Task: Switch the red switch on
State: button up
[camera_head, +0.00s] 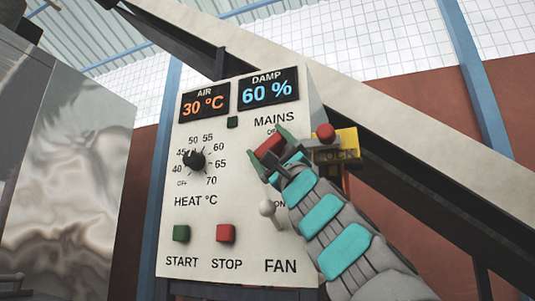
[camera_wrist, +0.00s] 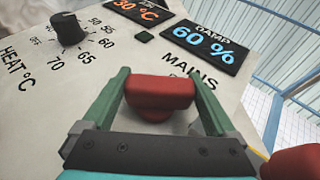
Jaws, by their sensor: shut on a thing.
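The red switch (camera_head: 269,146) is a red handle below the MAINS label on the pale control panel (camera_head: 215,275). An OFF mark beside it is partly hidden. In the wrist view the red switch (camera_wrist: 160,92) lies between the two green fingers of my gripper (camera_wrist: 162,90). In the head view my gripper (camera_head: 271,149) reaches in from the lower right, its fingers on either side of the handle. My gripper is shut on the switch. The switch's base is largely hidden.
A yellow lock box (camera_head: 344,140) with a red knob (camera_head: 325,132) sits close to the right of my gripper. The white fan lever (camera_head: 267,208) is below. A black heat dial (camera_head: 194,160), green start button (camera_head: 181,233) and red stop button (camera_head: 226,233) are left.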

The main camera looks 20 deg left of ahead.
aim_at(272, 150)
jog(key=o, duration=1)
jog(key=shift+f, duration=0.1)
jog(key=shift+b+v, duration=3.4)
jog(key=shift+v, duration=0.5)
